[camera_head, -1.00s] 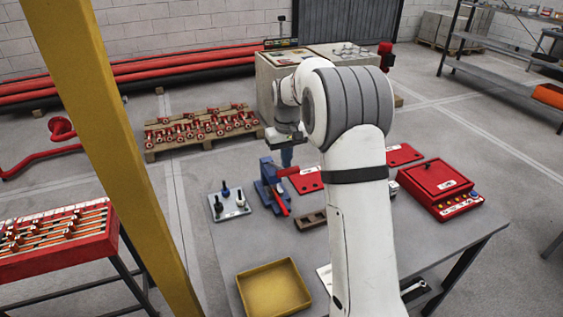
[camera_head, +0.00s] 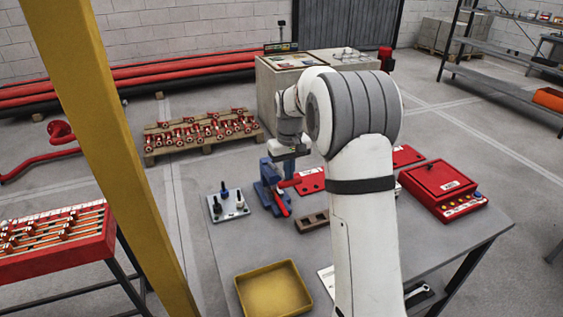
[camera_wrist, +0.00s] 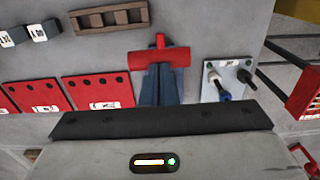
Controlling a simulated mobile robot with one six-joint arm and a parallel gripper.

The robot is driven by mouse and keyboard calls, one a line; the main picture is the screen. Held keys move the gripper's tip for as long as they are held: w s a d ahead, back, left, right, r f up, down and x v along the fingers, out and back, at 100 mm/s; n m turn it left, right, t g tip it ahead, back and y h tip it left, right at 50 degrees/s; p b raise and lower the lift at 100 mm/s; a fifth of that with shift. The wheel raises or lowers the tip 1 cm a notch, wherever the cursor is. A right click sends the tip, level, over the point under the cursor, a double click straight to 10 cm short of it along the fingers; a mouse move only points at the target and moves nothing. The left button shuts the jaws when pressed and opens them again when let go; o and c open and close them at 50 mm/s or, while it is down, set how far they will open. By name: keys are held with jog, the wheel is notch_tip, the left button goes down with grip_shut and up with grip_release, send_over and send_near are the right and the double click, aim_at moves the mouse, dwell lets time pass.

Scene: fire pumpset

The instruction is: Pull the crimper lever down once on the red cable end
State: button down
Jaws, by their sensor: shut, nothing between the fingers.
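The crimper (camera_head: 267,184) is a blue tool standing on the grey table, with red lever parts. Its red bar (camera_head: 290,183) sticks out to the right, and a red arm slants toward the table front. In the wrist view the red bar (camera_wrist: 150,58) lies crosswise in the middle, with a short red piece beyond it. My gripper (camera_head: 289,171) points down with its blue fingers shut and empty, just above the red bar. In the wrist view its fingertips (camera_wrist: 161,70) are right at the bar; I cannot tell whether they touch. I cannot make out the red cable end.
A grey plate with black and blue pegs (camera_head: 227,204) is left of the crimper. A brown slotted block (camera_head: 312,221), red plates (camera_head: 311,180) and a red box (camera_head: 442,191) lie to the right. A yellow tray (camera_head: 273,289) is at the front. A yellow post (camera_head: 122,150) stands at left.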

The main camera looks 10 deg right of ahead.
jog(key=shift+s+f+b, duration=0.3)
jog(key=shift+f+b, duration=0.05)
jog(key=shift+f, duration=0.4)
jog(key=shift+s+d+f+b, duration=0.1)
jog(key=shift+s+f+b, duration=0.05)
jog(key=shift+f+b, duration=0.5)
jog(key=shift+s+f+b, duration=0.15)
jog(key=shift+f+b, duration=0.25)
jog(key=shift+f, duration=0.4)
jog(key=shift+f+b, duration=0.65)
jog(key=shift+f, duration=0.35)
notch_tip(320, 180, up, 17)
jog(key=p, duration=1.2)
send_over(290, 183)
jog(key=shift+w+d+r, duration=0.15)
jog(key=shift+w, duration=0.05)
